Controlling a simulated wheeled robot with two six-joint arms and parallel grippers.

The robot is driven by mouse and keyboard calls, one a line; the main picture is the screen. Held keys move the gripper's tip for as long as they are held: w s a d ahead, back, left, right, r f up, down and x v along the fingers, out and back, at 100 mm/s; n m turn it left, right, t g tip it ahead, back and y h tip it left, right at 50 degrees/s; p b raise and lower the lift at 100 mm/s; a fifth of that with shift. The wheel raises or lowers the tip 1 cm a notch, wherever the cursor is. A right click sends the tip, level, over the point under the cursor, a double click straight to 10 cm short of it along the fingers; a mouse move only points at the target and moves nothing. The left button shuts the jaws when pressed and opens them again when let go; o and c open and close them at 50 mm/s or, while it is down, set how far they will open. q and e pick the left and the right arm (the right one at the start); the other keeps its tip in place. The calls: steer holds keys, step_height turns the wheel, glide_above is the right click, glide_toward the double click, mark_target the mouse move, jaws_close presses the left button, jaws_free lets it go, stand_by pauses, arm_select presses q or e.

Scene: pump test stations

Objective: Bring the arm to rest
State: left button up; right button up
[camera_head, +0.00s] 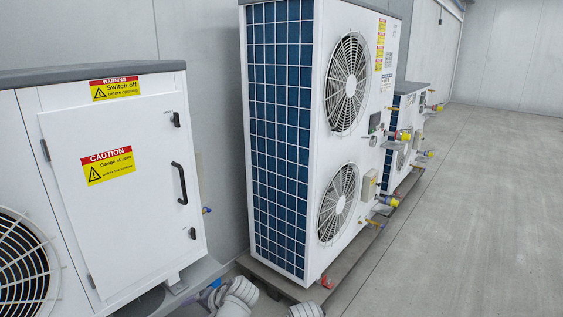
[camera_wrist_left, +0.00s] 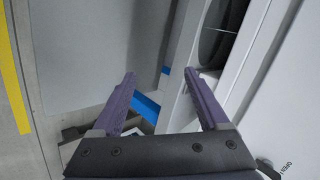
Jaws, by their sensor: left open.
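My left gripper (camera_wrist_left: 164,80) shows in the left wrist view, its two purple fingers spread wide apart. Nothing is held between them. Beyond the fingers are a pale grey surface, a blue strip (camera_wrist_left: 146,107) and the edge of a white housing with a dark round opening (camera_wrist_left: 213,38). I cannot tell how far these lie from the fingertips. In the head view, pale grey rounded arm links of mine show at the bottom edge, but no gripper fingers are visible. My right gripper is in neither view.
A white cabinet (camera_head: 122,190) with a closed door and warning labels stands left. A tall two-fan unit (camera_head: 300,150) stands mid-view, with a smaller unit (camera_head: 406,125) behind. Valves stick out on their right. The concrete floor (camera_head: 480,220) at right is clear.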

arm_select(q)
steer(key=s+d+f+n+g+h, duration=0.3)
steer(key=s+d+f+h, duration=0.4)
steer(key=h, duration=0.1)
steer(key=s+d+m+g+y, duration=0.1)
steer(key=s+d+m, duration=0.15)
steer(key=d, duration=0.35)
steer(key=s+d+m, duration=0.1)
steer(key=s+d, duration=0.3)
steer(key=d, duration=0.2)
step_height(320, 180, up, 30)
steer(key=p, duration=3)
steer(key=shift+a+r, duration=0.15)
steer(key=shift+a, duration=0.1)
